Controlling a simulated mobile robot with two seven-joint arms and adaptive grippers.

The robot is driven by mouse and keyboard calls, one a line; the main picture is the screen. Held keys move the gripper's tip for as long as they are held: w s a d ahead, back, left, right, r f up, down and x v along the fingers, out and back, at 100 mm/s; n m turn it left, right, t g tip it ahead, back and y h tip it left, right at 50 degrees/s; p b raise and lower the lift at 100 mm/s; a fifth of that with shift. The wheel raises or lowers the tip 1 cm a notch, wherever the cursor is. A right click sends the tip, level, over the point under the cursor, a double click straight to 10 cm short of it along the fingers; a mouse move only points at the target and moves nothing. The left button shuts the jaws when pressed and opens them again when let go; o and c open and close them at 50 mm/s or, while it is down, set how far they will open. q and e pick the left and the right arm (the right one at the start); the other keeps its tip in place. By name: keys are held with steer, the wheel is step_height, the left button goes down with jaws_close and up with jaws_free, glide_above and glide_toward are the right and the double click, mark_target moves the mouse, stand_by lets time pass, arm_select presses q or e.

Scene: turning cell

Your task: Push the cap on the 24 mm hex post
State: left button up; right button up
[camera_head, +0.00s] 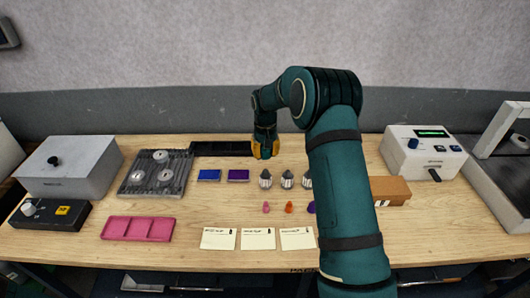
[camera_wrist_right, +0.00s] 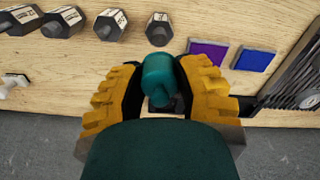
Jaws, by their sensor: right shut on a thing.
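Dark-topped posts with pale lower sides (camera_head: 265,178) stand in a row near the middle of the bench. In the wrist view several show as hexagonal posts (camera_wrist_right: 158,30) at the upper left, some with white labels too small to read. I cannot tell which one is 24 mm. My right gripper (camera_head: 265,150) hangs just behind the row's left end. Its yellow fingers are closed around a rounded teal piece (camera_wrist_right: 160,78), which may be the cap. The piece is apart from the posts, and its lower end is hidden. My left gripper is not in view.
Blue (camera_head: 209,175) and purple (camera_head: 238,175) pads lie left of the posts. Small pink (camera_head: 266,207) and orange (camera_head: 289,207) pieces and pale cards (camera_head: 258,239) lie in front. A slotted plate (camera_head: 135,184) and pink tray (camera_head: 138,229) are left. My arm hides bench right of the posts.

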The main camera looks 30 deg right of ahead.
mark_target(266, 171)
steer(key=shift+f+b, duration=0.3)
steer(key=shift+f, duration=0.2)
steer(key=shift+f+b, duration=1.5)
steer(key=shift+f, duration=1.1)
steer(key=shift+f+b, duration=0.45)
steer(key=shift+f, duration=0.2)
stand_by(0.3)
steer(key=o, duration=1.3)
steer(key=shift+r+p, duration=1.5)
steer(key=shift+r, duration=1.05)
